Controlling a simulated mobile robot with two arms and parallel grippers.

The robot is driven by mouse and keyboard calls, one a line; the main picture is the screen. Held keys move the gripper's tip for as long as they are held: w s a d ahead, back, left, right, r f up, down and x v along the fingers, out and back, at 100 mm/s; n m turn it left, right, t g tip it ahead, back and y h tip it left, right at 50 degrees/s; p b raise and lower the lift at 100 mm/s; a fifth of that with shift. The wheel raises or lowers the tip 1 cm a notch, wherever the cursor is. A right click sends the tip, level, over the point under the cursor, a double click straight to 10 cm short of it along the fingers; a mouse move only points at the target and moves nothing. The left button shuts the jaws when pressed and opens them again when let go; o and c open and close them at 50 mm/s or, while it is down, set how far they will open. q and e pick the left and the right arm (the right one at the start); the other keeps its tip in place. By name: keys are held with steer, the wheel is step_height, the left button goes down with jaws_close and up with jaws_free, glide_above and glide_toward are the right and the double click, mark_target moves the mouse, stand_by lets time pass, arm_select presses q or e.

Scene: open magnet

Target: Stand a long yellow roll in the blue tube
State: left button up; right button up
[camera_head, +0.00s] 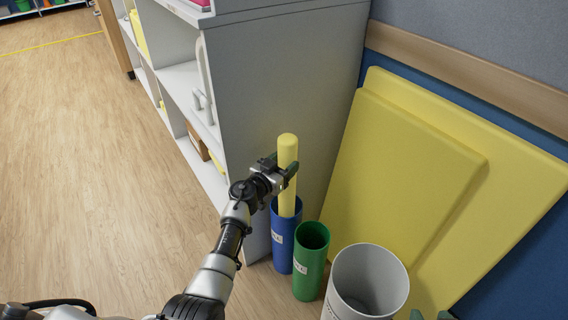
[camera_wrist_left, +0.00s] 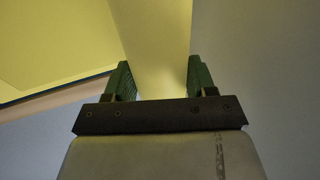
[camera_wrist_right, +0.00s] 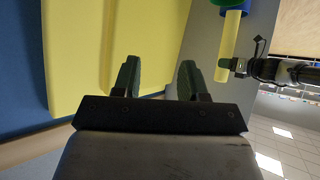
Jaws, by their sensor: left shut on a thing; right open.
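The long yellow roll (camera_head: 287,150) stands upright at the blue tube (camera_head: 283,236), its lower end hidden inside the tube's mouth. My left gripper (camera_head: 287,172) is shut on the roll, a little above the tube's rim. The left wrist view shows the roll (camera_wrist_left: 155,45) between both fingers (camera_wrist_left: 157,80). My right gripper (camera_wrist_right: 157,80) is open and empty; only its fingertips show at the bottom right of the head view. The right wrist view also shows the roll (camera_wrist_right: 229,45) and a part of the blue tube (camera_wrist_right: 236,10).
A green tube (camera_head: 310,262) stands right of the blue one, and a wide white bin (camera_head: 340,290) right of that. A grey shelf unit (camera_head: 270,90) stands close behind. Large yellow panels (camera_head: 400,170) lean against the wall. The wooden floor at left is clear.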

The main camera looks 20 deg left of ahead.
arm_select(q)
steer(key=o, duration=1.1)
steer(key=p+v, duration=0.2)
steer(key=v, duration=0.3)
steer(key=shift+r+p, duration=0.1)
steer(key=shift+p, duration=0.2)
steer(key=shift+s+a+p, duration=0.2)
steer(key=shift+s+p, duration=0.1)
steer(key=shift+s, duration=0.2)
steer(key=p+v, duration=0.1)
steer(key=v, duration=0.3)
steer(key=shift+s+a, duration=0.1)
steer(key=shift+s, duration=0.25)
arm_select(e)
steer(key=s+d+f+g+h, duration=0.2)
steer(key=s+d+g, duration=0.1)
steer(key=s+g, duration=0.4)
steer(key=shift+s+d, duration=0.2)
steer(key=shift+s, duration=1.05)
